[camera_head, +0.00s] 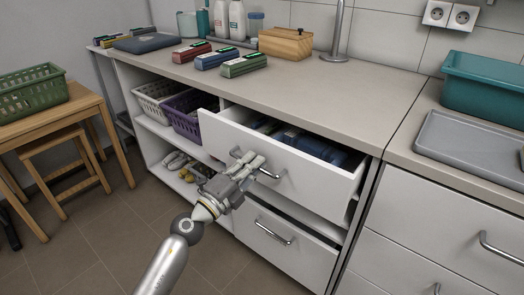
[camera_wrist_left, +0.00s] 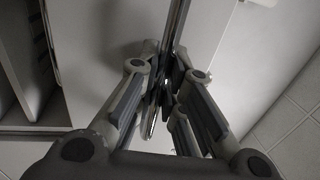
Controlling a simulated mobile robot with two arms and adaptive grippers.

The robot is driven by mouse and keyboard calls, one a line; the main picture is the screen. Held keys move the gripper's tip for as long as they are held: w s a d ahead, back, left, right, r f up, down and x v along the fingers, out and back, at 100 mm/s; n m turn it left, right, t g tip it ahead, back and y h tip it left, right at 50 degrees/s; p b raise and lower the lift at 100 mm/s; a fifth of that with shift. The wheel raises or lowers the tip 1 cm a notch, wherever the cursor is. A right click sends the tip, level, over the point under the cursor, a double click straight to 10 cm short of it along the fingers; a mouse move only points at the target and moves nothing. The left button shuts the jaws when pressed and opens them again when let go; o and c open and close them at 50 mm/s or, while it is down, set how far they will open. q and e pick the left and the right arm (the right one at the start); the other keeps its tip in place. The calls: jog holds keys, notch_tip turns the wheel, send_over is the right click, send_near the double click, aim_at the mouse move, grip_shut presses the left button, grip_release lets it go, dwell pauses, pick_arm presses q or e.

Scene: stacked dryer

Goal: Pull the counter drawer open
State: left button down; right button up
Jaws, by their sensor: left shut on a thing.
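The counter drawer (camera_head: 310,168) has a white front and stands partly pulled out under the countertop, with dark blue items showing inside. Its metal bar handle (camera_head: 272,175) is on the front. My left gripper (camera_head: 254,164) is at the handle and shut on it. In the left wrist view the handle bar (camera_wrist_left: 176,38) runs between the fingers (camera_wrist_left: 166,85). The part of the handle inside the fingers is hidden. My right gripper is not in view.
A second closed drawer (camera_head: 280,240) with a bar handle lies below. Open shelves to the left hold a white basket (camera_head: 152,100) and a purple basket (camera_head: 187,115). Boxes and a wooden box (camera_head: 286,43) stand on the counter. A wooden table and stool (camera_head: 62,165) stand left; floor in front is clear.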

pick_arm(q)
jog(key=r+v, duration=0.2)
jog(key=v, duration=0.8)
jog(key=r+v, duration=0.1)
jog(key=v, duration=0.8)
jog(key=shift+s+a+r, duration=0.2)
jog(key=shift+s+a, duration=0.25)
jog(key=shift+s, duration=0.15)
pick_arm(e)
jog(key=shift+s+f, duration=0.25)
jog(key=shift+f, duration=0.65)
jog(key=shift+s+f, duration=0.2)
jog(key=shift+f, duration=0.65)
pick_arm(q)
jog(key=c, duration=1.8)
grip_release()
jog(key=shift+p, duration=0.3)
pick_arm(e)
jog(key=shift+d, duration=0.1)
pick_arm(q)
jog(key=v, duration=1.2)
